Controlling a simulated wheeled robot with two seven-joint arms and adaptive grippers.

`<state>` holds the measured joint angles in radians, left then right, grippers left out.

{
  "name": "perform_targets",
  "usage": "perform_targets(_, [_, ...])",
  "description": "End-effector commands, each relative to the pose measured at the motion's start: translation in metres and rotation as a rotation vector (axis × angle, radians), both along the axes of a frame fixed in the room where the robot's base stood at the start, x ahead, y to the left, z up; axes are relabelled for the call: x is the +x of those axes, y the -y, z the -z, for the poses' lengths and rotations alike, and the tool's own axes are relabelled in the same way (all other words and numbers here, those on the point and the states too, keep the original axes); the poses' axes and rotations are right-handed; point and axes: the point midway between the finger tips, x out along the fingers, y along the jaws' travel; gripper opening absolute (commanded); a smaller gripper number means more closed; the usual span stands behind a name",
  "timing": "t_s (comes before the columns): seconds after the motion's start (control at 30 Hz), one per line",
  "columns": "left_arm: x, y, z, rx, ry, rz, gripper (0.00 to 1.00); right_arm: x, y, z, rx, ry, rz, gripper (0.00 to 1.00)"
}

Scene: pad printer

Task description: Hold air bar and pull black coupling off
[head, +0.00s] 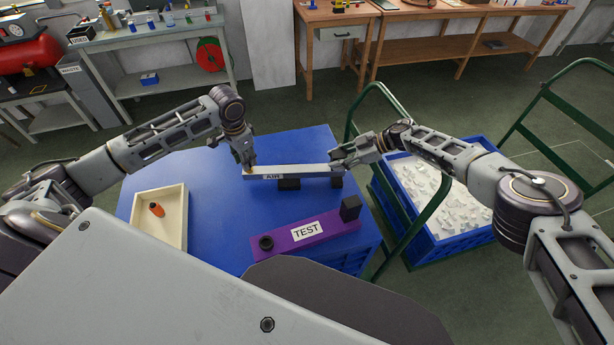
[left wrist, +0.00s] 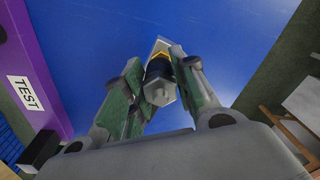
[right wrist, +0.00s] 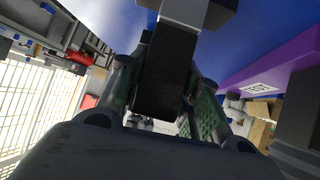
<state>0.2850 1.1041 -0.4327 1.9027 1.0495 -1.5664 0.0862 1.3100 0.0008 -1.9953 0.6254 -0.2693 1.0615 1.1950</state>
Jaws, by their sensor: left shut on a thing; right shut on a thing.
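The grey air bar (head: 300,171), labelled AIR, lies across the blue tabletop with dark supports under it. My left gripper (head: 247,164) is at the bar's left end. In the left wrist view, its fingers (left wrist: 158,82) are shut on the black coupling (left wrist: 157,70), which has a yellow-orange band and a grey hexagonal end. Whether the coupling is seated on the bar cannot be told. My right gripper (head: 340,160) is at the bar's right end. In the right wrist view, its fingers (right wrist: 162,95) are shut on the bar's dark end block (right wrist: 165,75).
A purple TEST bar (head: 330,225) with a black ring and block lies in front on the blue table (head: 220,235). A cream tray (head: 172,193) holding an orange piece is at left. A blue crate (head: 445,245) of pale parts and green cart rails stand at right.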

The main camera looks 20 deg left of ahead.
Motion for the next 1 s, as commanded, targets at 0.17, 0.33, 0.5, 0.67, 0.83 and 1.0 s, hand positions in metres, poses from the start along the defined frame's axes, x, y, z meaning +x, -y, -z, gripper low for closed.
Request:
perform_targets(0.17, [0.000, 0.000, -0.007, 0.000, 0.001, 0.000, 0.00, 0.001, 0.002, 0.003, -0.005, 0.006, 0.002, 0.00])
perform_targets(0.33, [0.000, 0.000, -0.013, 0.000, 0.002, 0.000, 0.00, 0.001, 0.002, 0.003, -0.005, 0.006, 0.003, 0.00])
perform_targets(0.5, [-0.001, 0.000, -0.019, 0.000, 0.001, -0.001, 0.00, 0.001, 0.002, 0.003, -0.005, 0.006, 0.003, 0.00])
perform_targets(0.67, [-0.002, 0.001, -0.025, 0.000, 0.001, -0.001, 0.00, 0.002, 0.002, 0.002, -0.004, 0.007, 0.004, 0.00])
perform_targets(0.83, [-0.002, 0.001, -0.031, 0.000, 0.001, -0.001, 0.00, 0.002, 0.002, 0.002, -0.004, 0.007, 0.004, 0.00])
perform_targets(1.0, [-0.002, 0.001, -0.037, 0.000, 0.001, -0.001, 0.00, 0.002, 0.002, 0.002, -0.004, 0.007, 0.004, 0.00])
